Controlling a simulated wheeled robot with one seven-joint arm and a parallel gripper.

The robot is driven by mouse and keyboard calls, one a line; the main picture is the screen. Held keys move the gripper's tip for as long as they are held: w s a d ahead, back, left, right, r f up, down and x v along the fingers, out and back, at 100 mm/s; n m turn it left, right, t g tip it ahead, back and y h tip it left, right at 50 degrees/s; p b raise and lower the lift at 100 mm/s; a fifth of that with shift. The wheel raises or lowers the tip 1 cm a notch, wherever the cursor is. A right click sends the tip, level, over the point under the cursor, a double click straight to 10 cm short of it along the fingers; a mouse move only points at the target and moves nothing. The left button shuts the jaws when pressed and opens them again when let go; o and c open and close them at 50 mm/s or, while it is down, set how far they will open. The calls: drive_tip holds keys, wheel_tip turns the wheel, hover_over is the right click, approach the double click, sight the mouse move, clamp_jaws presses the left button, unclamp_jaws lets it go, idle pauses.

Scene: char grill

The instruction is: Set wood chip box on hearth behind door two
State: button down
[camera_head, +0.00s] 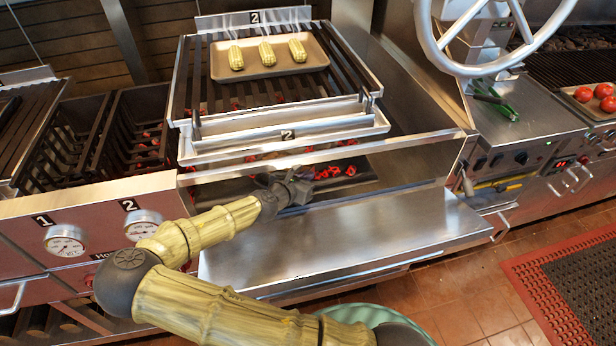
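The hearth (385,168) of the grill station labelled 2 lies open at the front, with glowing red coals (335,172) inside under the grate. A broad steel panel (400,225), which looks like its lowered door, lies flat in front of the opening. My gripper (300,188) is dark and small at the end of my yellow-green arm. It is at the left part of the hearth opening, above the panel's back edge. Its fingers are too small and dark to tell whether they are open or shut. I cannot make out a wood chip box.
A tray (218,72) with three corn cobs sits on the slatted grate (345,75) above. Two gauges (66,241) marked 1 and 2 are at the left. A large wheel (425,35) and a control panel (520,157) stand at the right. The floor (455,300) in front is clear beside a red-edged mat (535,290).

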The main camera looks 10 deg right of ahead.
drive_tip(key=shift+w+d+f, duration=0.4)
drive_tip(key=shift+w+f, duration=0.05)
drive_tip(key=shift+f, duration=0.15)
drive_tip(key=c, duration=1.6)
unclamp_jaws()
drive_tip(key=shift+c, duration=0.2)
drive_tip(key=shift+s+a, duration=0.1)
drive_tip(key=shift+a, duration=0.05)
drive_tip(key=v, duration=1.2)
drive_tip(key=shift+r, duration=0.1)
